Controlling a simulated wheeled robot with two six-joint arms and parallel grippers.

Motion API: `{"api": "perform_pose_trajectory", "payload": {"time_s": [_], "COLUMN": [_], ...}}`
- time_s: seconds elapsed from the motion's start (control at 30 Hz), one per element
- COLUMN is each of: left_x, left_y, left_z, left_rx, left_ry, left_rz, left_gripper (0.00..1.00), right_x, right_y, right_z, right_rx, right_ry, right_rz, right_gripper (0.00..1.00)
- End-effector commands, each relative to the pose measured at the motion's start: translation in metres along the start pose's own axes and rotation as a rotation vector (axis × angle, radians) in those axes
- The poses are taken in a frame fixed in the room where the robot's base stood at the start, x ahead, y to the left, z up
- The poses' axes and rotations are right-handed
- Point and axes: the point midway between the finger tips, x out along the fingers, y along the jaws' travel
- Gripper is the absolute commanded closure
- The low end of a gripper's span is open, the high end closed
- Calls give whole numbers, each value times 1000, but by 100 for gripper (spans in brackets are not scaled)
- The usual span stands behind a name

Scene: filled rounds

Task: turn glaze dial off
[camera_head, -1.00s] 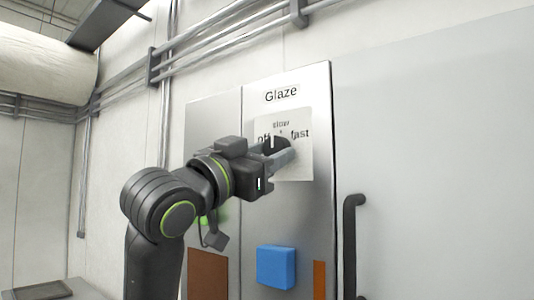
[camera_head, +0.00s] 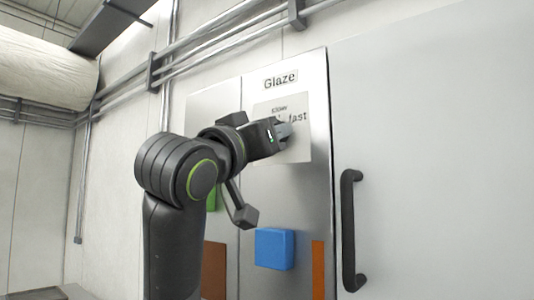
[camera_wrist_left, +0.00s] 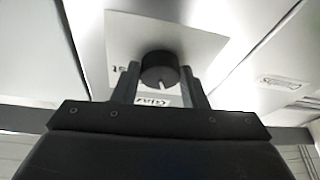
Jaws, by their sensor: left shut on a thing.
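The Glaze panel (camera_head: 270,195) is a metal plate with a white label card (camera_head: 300,150) reading "slow" and "fast"; the "off" word is mostly hidden behind my gripper. The dial (camera_wrist_left: 160,70) is a round black knob with a pale pointer line, seen in the left wrist view. My left gripper (camera_head: 285,132) reaches the card from the left in the head view and hides the dial there. In the left wrist view its two fingers (camera_wrist_left: 160,85) stand on either side of the dial, shut on it. My right gripper is in neither view.
A blue block (camera_head: 274,249) sits on the panel below the dial. A black vertical handle (camera_head: 350,230) is on the grey door to the right. Metal pipes (camera_head: 225,45) run along the wall above. An orange strip (camera_head: 318,270) is low on the panel.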

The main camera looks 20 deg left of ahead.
Motion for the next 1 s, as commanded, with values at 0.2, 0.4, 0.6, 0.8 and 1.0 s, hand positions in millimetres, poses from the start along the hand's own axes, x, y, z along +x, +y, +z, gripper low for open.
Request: {"api": "perform_pose_trajectory", "payload": {"time_s": [0.2, 0.4, 0.6, 0.8, 1.0], "left_x": [-2, -1, 0, 0, 1], "left_y": [3, 4, 5, 6, 6], "left_z": [3, 2, 0, -2, -3], "left_rx": [-189, -348, -473, -553, -592], "left_ry": [-6, -13, -19, -23, -24], "left_rz": [-75, -140, -190, -223, -238], "left_gripper": [84, 84, 84, 84, 84], "right_x": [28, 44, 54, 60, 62], "right_y": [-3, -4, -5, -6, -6], "right_z": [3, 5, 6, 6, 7], "right_rx": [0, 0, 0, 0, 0], "right_ry": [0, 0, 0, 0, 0], "right_rz": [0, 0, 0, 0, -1], "right_gripper": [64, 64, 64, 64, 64]}}
